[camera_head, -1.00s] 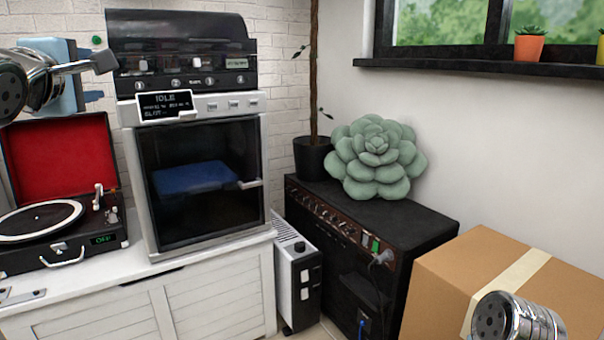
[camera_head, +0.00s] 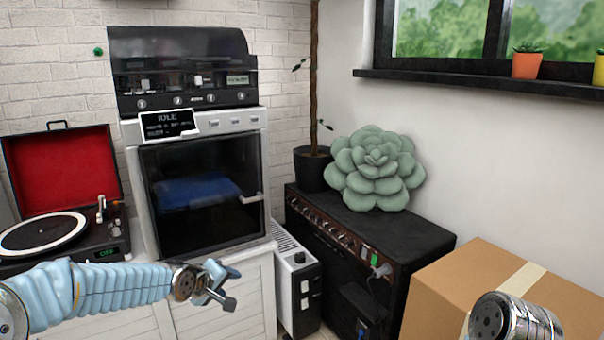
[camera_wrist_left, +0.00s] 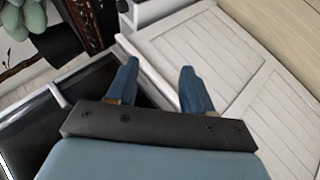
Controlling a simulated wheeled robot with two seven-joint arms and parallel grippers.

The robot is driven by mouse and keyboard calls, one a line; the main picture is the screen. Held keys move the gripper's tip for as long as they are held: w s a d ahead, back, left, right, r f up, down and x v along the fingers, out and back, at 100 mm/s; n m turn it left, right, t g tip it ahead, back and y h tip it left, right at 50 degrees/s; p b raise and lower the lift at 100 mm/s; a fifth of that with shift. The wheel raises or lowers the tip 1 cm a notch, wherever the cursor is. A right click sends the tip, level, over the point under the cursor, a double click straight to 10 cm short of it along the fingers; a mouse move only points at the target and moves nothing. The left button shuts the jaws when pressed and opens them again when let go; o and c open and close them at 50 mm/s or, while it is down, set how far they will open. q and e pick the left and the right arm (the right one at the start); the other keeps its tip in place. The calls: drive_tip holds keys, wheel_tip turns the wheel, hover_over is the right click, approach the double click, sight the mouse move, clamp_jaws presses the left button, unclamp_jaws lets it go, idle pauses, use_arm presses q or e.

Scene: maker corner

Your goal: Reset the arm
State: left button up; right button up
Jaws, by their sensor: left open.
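My left arm comes in from the left in the head view, with a pale blue ribbed sleeve. My left gripper (camera_head: 226,285) is in front of the white cabinet (camera_head: 215,312), below the oven-like machine. In the left wrist view the two blue fingers (camera_wrist_left: 158,88) stand apart with nothing between them. The cabinet's panelled front lies beyond them there. At the lower right of the head view a silver cylindrical arm part (camera_head: 512,318) shows in front of the cardboard box. My right gripper does not show.
A record player (camera_head: 60,215) with its red lid up and a machine (camera_head: 200,190) reading IDLE stand on the cabinet. A black amplifier (camera_head: 400,235) carries a green succulent cushion (camera_head: 374,170) and a potted plant (camera_head: 313,170). A cardboard box (camera_head: 455,285) is at right.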

use_arm(q)
drive_tip(key=s+d+f+m+g+p, duration=0.1)
drive_tip(key=s+d+f+g, duration=0.1)
drive_tip(key=s+f, duration=0.35)
drive_tip(key=s+d+f+m+g+p, duration=0.1)
drive_tip(key=s+d+f, duration=0.1)
drive_tip(key=f, duration=0.6)
drive_tip(key=s+d+f+m+g, duration=0.1)
drive_tip(key=s+f+g, duration=0.1)
drive_tip(key=s+f, duration=0.3)
drive_tip(key=s+d+f+m+g+p, duration=0.1)
drive_tip(key=s+f, duration=0.4)
drive_tip(key=s, duration=0.6)
drive_tip(key=s+d+f+m+g+p, duration=0.1)
drive_tip(key=s+f+m+g, duration=0.1)
drive_tip(key=s+f, duration=0.3)
drive_tip(key=s, duration=0.3)
drive_tip(key=shift+s+f+m+g+h, duration=0.25)
drive_tip(key=shift+s+m+g+h, duration=0.05)
drive_tip(key=shift+s+m, duration=0.1)
